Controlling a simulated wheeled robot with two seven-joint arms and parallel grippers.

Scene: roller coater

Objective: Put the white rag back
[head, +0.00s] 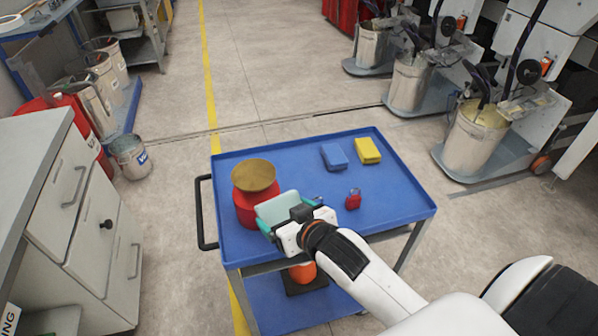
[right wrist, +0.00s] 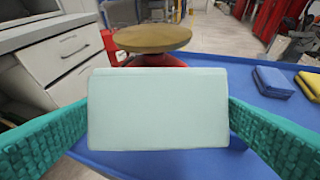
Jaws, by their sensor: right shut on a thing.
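The white rag (head: 280,207) is a pale, folded rectangular block. My right gripper (head: 288,213) is shut on it, with a teal finger on each side. In the right wrist view the white rag (right wrist: 158,108) fills the middle between the fingers, its broad face toward the camera. It is held over the left front part of the blue cart top (head: 400,205), just in front of a red can. A blue rag (head: 334,157) and a yellow rag (head: 368,150) lie side by side at the back of the cart top. My left gripper is not in view.
The red can (head: 247,212) with a wide brass-coloured top (head: 254,175) stands close behind the white rag. A small red item (head: 353,200) stands right of the gripper. The cart top has a raised rim. Its right part and the spot left of the blue rag are clear.

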